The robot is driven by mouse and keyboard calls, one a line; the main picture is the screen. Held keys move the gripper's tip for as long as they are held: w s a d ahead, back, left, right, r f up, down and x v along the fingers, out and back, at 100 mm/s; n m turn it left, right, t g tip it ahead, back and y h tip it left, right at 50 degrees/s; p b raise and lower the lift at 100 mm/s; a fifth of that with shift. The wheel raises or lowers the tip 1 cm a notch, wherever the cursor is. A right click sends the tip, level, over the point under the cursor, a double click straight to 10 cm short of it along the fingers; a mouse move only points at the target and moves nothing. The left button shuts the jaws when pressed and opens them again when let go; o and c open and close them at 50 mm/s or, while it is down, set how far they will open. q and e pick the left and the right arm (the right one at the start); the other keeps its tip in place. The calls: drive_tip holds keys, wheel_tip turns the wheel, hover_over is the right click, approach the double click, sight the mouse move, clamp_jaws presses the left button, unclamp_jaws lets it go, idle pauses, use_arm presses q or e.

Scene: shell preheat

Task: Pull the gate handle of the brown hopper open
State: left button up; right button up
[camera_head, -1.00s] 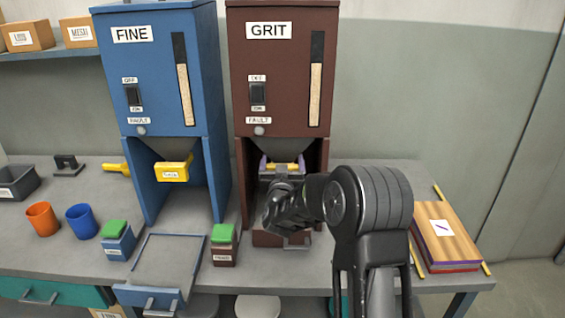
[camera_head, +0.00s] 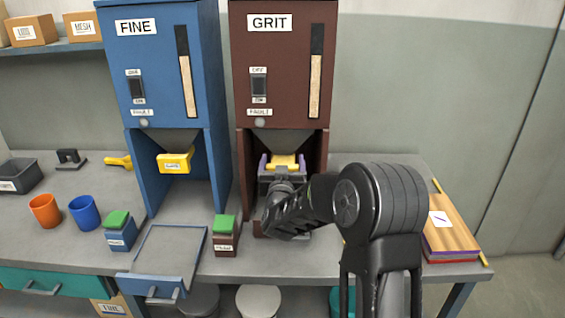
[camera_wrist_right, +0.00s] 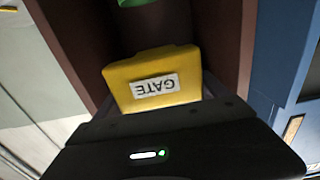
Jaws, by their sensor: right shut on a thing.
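The brown hopper (camera_head: 283,85) is labelled GRIT and stands on the bench, right of the blue one. Its yellow gate handle (camera_head: 284,161) shows under the funnel in the hopper's lower bay. In the right wrist view the handle (camera_wrist_right: 182,67) fills the middle, with an upside-down GATE label. My right gripper (camera_head: 283,163) reaches into the bay, its purple-edged fingers on both sides of the yellow handle, shut on it. The gripper body hides the handle's near part in the head view. My left gripper is not in view.
The blue FINE hopper (camera_head: 163,70) stands left, with its own yellow gate handle (camera_head: 175,163). A blue-framed tray (camera_head: 170,249) and a brown box with a green lid (camera_head: 226,243) sit in front. Wooden boards (camera_head: 450,231) lie on the right.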

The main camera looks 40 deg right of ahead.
drive_tip(key=o, duration=1.6)
drive_tip(key=shift+a+f, duration=0.1)
drive_tip(key=shift+f, duration=0.05)
drive_tip(key=o, duration=0.4)
drive_tip(key=shift+c, duration=0.2)
drive_tip(key=shift+s, duration=0.15)
drive_tip(key=b+v, duration=0.1)
drive_tip(key=v, duration=0.6)
drive_tip(key=shift+s+a, duration=0.25)
